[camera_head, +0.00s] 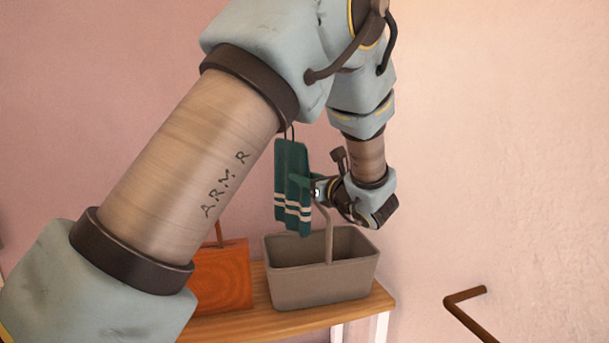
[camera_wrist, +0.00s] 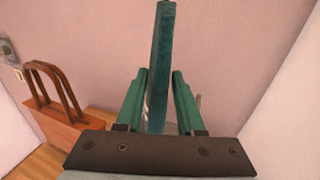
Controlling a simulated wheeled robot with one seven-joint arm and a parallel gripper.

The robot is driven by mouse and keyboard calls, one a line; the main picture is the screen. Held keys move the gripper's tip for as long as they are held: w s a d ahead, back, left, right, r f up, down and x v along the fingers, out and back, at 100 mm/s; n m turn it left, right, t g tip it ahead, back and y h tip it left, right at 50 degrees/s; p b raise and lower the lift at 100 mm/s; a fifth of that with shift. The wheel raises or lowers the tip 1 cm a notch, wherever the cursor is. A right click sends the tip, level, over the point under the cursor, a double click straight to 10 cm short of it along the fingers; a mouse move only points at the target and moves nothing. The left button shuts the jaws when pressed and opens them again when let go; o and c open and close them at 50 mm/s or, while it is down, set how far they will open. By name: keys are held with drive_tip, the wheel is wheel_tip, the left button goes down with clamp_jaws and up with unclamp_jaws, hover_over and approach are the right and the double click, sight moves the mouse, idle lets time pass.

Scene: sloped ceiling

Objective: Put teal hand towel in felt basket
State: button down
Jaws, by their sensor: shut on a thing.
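The teal hand towel (camera_head: 292,172), with pale stripes near its lower end, hangs upright in the head view. A thin dark loop shows at its top; I cannot tell whether it hangs from anything. My gripper (camera_head: 306,184) comes from the right and is shut on the towel. In the wrist view, the towel (camera_wrist: 161,60) stands edge-on between the two teal fingers of my gripper (camera_wrist: 157,92). The grey-brown felt basket (camera_head: 322,284) with an upright handle stands on a wooden bench, below the towel. The towel's lower end is above the basket's back left rim.
An orange wooden-looking bag (camera_head: 224,278) stands left of the basket, partly behind my arm; its brown handles (camera_wrist: 55,90) show in the wrist view. The wooden bench (camera_head: 335,312) is against a pink wall. A brown rail (camera_head: 465,312) is at the lower right.

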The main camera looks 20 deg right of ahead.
sight(309, 220)
drive_tip(key=shift+f+b, duration=3.3)
drive_tip(key=shift+f, duration=2)
drive_tip(key=shift+c, duration=2.2)
unclamp_jaws()
drive_tip(key=s+b, duration=0.1)
drive_tip(key=s, duration=0.2)
drive_tip(key=s+d, duration=0.1)
drive_tip(key=s, duration=0.3)
drive_tip(key=s+b, duration=0.1)
drive_tip(key=s, duration=0.2)
drive_tip(key=shift+s+d+b, duration=0.3)
drive_tip(key=shift+s, duration=0.05)
